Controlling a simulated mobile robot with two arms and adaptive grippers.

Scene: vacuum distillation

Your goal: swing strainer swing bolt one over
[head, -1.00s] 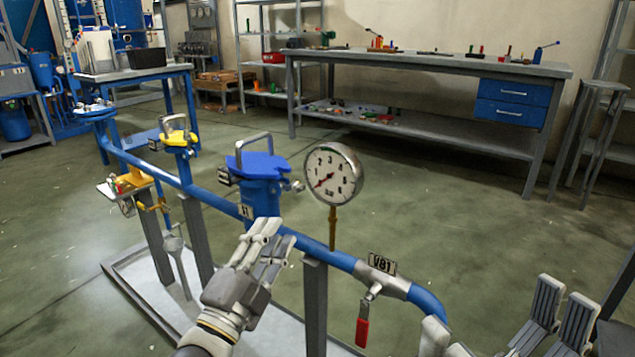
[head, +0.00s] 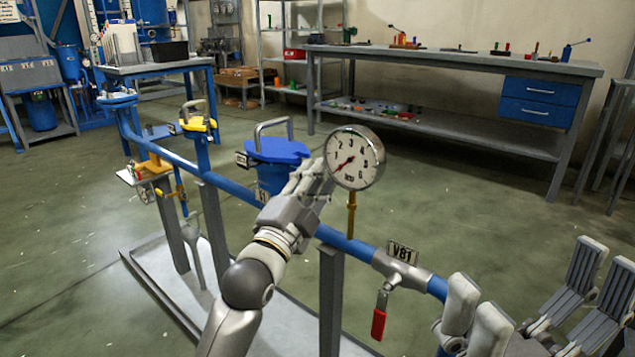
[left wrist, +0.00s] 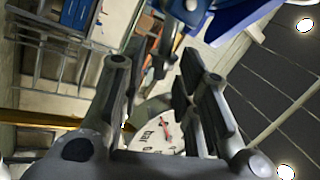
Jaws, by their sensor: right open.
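The strainer is a blue pot (head: 272,180) on the blue pipe, with a blue lid (head: 276,151) and a grey bail handle. The lid shows in the left wrist view (left wrist: 232,18) at the upper right. A small grey bolt fitting (head: 242,160) sits at the lid's left side. My right gripper (head: 535,300) is open and empty at the lower right.
A pressure gauge (head: 355,158) stands on a brass stem close beside my left fingers. A red-handled valve (head: 379,318) hangs below the V81 tag (head: 403,252). A yellow-capped fitting (head: 199,124) is farther along the pipe. A workbench (head: 450,62) stands behind, with open floor between.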

